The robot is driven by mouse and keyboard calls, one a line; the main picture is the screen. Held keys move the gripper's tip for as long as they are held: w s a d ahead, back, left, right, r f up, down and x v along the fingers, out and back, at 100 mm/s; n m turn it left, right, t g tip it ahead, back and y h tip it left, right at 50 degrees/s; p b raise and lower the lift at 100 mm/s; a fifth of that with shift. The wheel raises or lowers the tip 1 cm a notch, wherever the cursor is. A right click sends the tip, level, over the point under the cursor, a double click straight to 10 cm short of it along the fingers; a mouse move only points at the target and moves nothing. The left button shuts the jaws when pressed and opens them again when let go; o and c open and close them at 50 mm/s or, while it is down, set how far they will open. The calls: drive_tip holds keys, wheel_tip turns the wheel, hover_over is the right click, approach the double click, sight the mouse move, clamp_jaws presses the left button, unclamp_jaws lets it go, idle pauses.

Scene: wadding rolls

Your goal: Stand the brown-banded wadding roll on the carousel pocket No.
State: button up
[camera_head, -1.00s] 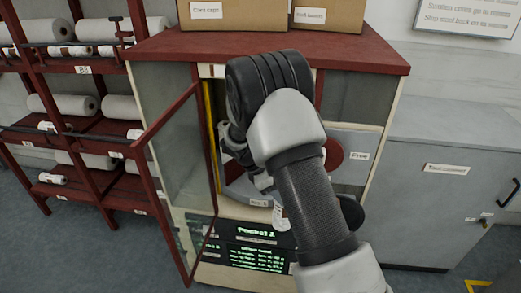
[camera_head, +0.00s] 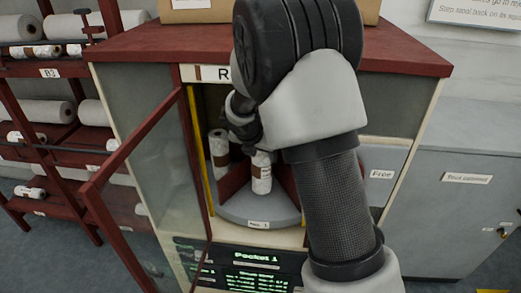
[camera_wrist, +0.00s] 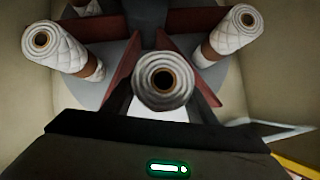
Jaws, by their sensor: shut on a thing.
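The brown-banded wadding roll (camera_head: 261,172) is upright in the front pocket of the grey carousel (camera_head: 270,212), above the label "No. 1" (camera_head: 258,224). My gripper (camera_head: 246,130) is shut on its upper part, inside the open cabinet. In the wrist view the roll's open top end (camera_wrist: 163,82) is between the jaws, with dark red dividers (camera_wrist: 112,72) on both sides. I cannot tell whether its base touches the carousel. Other brown-banded rolls stand in neighbouring pockets, at left (camera_wrist: 65,50) and right (camera_wrist: 230,35); the left one also shows in the head view (camera_head: 219,150).
The glazed cabinet door (camera_head: 145,190) stands open at the left. A yellow strip (camera_head: 198,150) lines the opening's left edge. The display (camera_head: 255,256) below reads "Pocket 1". My forearm covers the opening's right side. Shelves of rolls (camera_head: 40,112) stand at left, a grey cabinet (camera_head: 465,190) at right.

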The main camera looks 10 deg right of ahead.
drive_tip(key=shift+s+f+b, duration=0.15)
drive_tip(key=shift+f+b, duration=0.4)
drive_tip(key=shift+f, duration=0.05)
drive_tip(key=shift+f+b, duration=1.1)
drive_tip(key=shift+f, duration=0.4)
drive_tip(key=o, duration=1.4)
